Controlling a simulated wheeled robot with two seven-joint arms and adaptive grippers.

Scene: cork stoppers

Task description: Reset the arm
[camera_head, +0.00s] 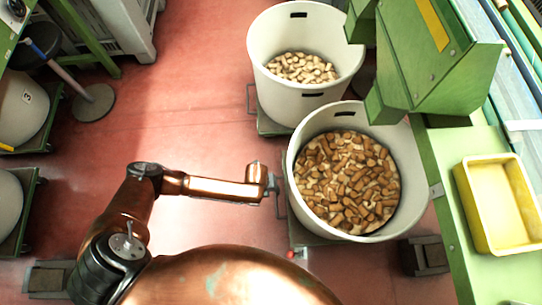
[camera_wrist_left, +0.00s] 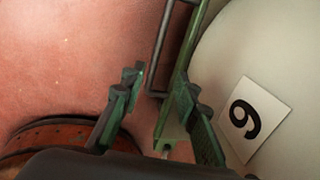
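My left arm comes in from the lower left in the head view, with a copper-coloured forearm reaching right. Its gripper (camera_head: 271,181) is small there, close to the left side of the near white bin (camera_head: 290,165), which is filled with brown corks (camera_head: 345,180). The bin's pale wall there carries a label with a 6 or 9 (camera_wrist_left: 242,118), and a green trolley frame (camera_wrist_left: 180,65) stands beyond the fingers. My right gripper is not in view.
A second white bin (camera_head: 262,50) with paler corks stands behind. A green machine (camera_head: 435,70) overhangs the bins at right, beside a yellow tray (camera_head: 498,203) on a green bench. A stool (camera_head: 93,102) stands at far left. Red floor (camera_head: 185,120) is open between.

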